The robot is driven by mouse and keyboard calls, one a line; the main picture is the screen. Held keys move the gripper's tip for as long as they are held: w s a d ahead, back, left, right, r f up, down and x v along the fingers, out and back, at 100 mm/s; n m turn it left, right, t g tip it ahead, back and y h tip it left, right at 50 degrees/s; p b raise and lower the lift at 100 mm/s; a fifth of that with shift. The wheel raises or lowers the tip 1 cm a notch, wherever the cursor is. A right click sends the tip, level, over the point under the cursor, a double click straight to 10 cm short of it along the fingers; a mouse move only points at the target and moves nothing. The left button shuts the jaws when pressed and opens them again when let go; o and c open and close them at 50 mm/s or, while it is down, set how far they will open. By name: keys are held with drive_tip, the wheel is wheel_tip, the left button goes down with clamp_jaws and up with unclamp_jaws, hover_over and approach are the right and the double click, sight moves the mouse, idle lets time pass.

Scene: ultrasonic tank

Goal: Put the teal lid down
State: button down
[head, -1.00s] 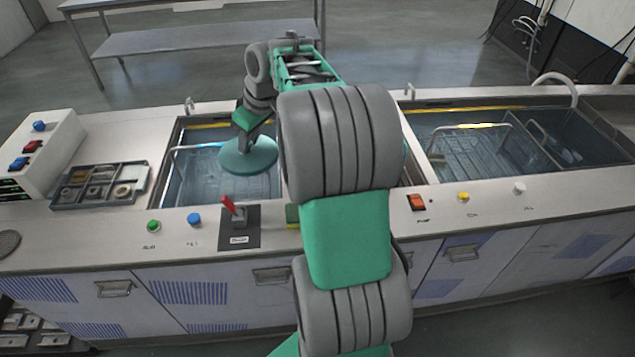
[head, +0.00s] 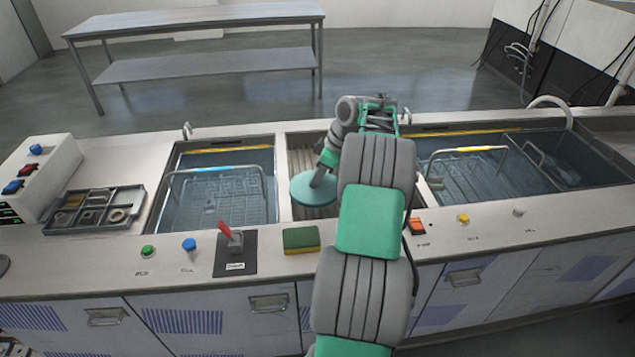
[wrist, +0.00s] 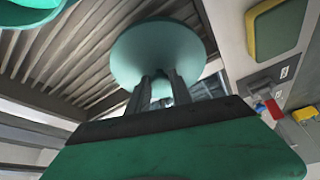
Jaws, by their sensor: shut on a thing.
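The teal lid (head: 313,190) is a round disc held by my gripper (head: 322,176) over the ribbed drain area (head: 302,158) between the two tanks. In the wrist view the lid (wrist: 150,45) is in front of the two fingers of my gripper (wrist: 158,80), which are shut on its middle. The ribbed drain area (wrist: 60,60) shows behind it. I cannot tell whether the lid touches the ribs. Part of another teal round thing (wrist: 28,14) shows at the top left corner of the wrist view.
The left tank (head: 277,180) holds a wire basket (head: 215,195) and water. The right tank (head: 425,160) holds more baskets. A green-yellow sponge (head: 300,240), a red lever (head: 225,230) and a parts tray (head: 60,222) sit on the counter. A shelved table (head: 200,45) stands behind.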

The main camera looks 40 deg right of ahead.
drive_tip(key=shift+f, duration=0.3)
drive_tip(key=shift+f, duration=0.1)
drive_tip(key=shift+f+b, duration=0.5)
drive_tip(key=shift+f, duration=0.05)
drive_tip(key=c, duration=1.1)
unclamp_jaws()
drive_tip(key=shift+c, duration=0.2)
